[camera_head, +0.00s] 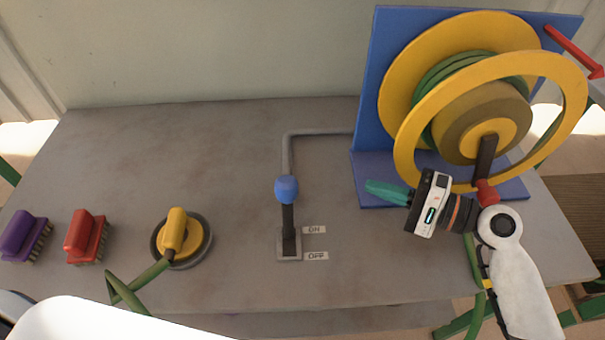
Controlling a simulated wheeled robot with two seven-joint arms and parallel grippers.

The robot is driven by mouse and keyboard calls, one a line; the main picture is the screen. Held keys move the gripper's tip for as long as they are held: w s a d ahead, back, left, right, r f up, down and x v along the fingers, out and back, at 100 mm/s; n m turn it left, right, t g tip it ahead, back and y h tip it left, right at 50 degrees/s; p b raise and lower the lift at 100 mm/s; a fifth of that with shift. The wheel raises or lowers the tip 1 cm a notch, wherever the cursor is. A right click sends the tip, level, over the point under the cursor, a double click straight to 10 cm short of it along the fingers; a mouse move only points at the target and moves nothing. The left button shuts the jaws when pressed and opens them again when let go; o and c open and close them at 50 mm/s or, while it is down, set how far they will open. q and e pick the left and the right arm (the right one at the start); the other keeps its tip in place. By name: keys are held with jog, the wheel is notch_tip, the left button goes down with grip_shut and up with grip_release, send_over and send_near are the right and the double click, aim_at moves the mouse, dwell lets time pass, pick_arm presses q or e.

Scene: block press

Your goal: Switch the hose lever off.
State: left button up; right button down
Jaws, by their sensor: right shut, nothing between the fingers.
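The hose lever (287,218) stands on the grey table, a dark shaft with a blue knob. Its shaft rises from a small grey base plate (289,254), and the knob appears toward the back, past the ON label (314,230). The OFF label (316,256) lies nearer the front, right of the base. My right gripper (374,188) has teal fingers, shut and empty, pointing left. It is to the right of the knob and apart from it, in front of the reel's blue stand. My left gripper is out of view; only a white part of mine shows at bottom left.
A yellow hose reel (405,120) on a blue stand (374,95) fills the back right. A yellow nozzle (174,230) with green hose sits on a round rest at left. A red brush (82,236) and purple brush (24,236) lie further left. The table around the lever is clear.

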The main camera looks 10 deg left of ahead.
aim_at(288, 211)
jog(key=a+p, duration=0.3)
jog(key=a, duration=1.1)
jog(key=shift+s+f, duration=0.2)
jog(key=shift+f, duration=0.15)
jog(key=shift+a, duration=0.1)
